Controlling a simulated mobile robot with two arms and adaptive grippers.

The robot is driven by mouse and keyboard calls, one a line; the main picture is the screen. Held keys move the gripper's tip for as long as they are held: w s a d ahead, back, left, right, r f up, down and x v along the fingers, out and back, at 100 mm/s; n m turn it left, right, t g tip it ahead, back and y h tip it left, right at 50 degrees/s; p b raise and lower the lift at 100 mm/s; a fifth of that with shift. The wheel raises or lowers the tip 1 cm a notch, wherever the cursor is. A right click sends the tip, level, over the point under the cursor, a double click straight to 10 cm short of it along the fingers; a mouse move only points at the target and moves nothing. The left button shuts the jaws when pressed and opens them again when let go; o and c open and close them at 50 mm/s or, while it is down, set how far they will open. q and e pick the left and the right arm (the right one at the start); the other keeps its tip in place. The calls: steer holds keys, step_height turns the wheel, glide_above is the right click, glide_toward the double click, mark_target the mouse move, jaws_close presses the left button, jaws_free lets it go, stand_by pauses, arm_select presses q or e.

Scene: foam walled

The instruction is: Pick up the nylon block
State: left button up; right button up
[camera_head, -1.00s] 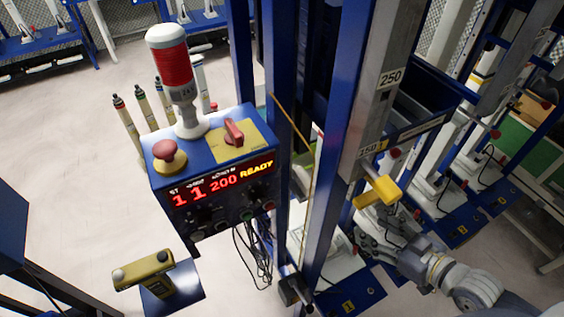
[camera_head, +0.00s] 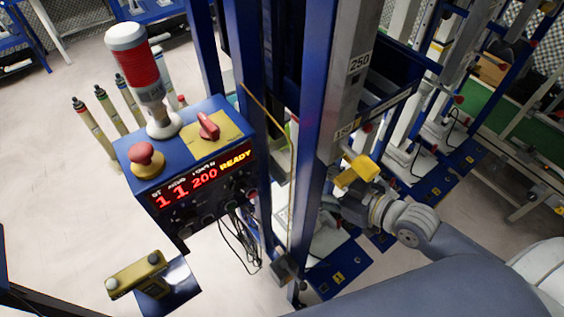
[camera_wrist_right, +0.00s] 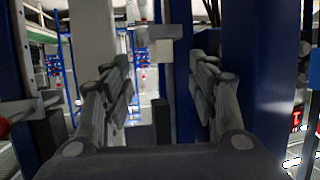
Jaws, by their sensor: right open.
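My right gripper (camera_head: 338,203) reaches in from the right, beside the blue upright of the machine and below a yellow handle (camera_head: 357,170). In the right wrist view its two fingers (camera_wrist_right: 160,85) stand wide apart with nothing between their pads. A small pale cream block (camera_wrist_right: 165,52) shows beyond and above the gap between the fingertips, under a grey bar. It may be the nylon block, but I cannot be sure. In the head view I cannot make out the nylon block; the uprights and my arm hide that area. My left gripper is not seen.
Blue uprights (camera_head: 310,150) and a grey column (camera_head: 350,90) stand close to the gripper. A control box (camera_head: 185,200) with a red lamp (camera_head: 135,65) stands left. A blue base plate (camera_head: 335,270) lies below. Open floor lies at left.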

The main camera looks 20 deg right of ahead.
mark_target(285, 164)
steer(key=w+a, duration=0.1)
steer(key=w, duration=0.1)
steer(key=w+a+p, duration=0.1)
steer(key=w, duration=0.1)
steer(key=shift+a, duration=0.2)
steer(key=shift+w+a+r, duration=0.1)
steer(key=shift+w, duration=0.05)
steer(key=p+x, duration=0.1)
steer(key=x, duration=0.3)
steer(key=shift+w+a, duration=0.15)
steer(key=shift+w, duration=0.05)
steer(key=shift+w+a+f, duration=0.2)
steer(key=shift+w+f, duration=0.05)
steer(key=shift+w, duration=0.05)
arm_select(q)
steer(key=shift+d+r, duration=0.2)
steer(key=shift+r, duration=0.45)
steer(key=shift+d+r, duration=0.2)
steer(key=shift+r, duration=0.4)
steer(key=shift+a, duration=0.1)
arm_select(e)
jaws_close()
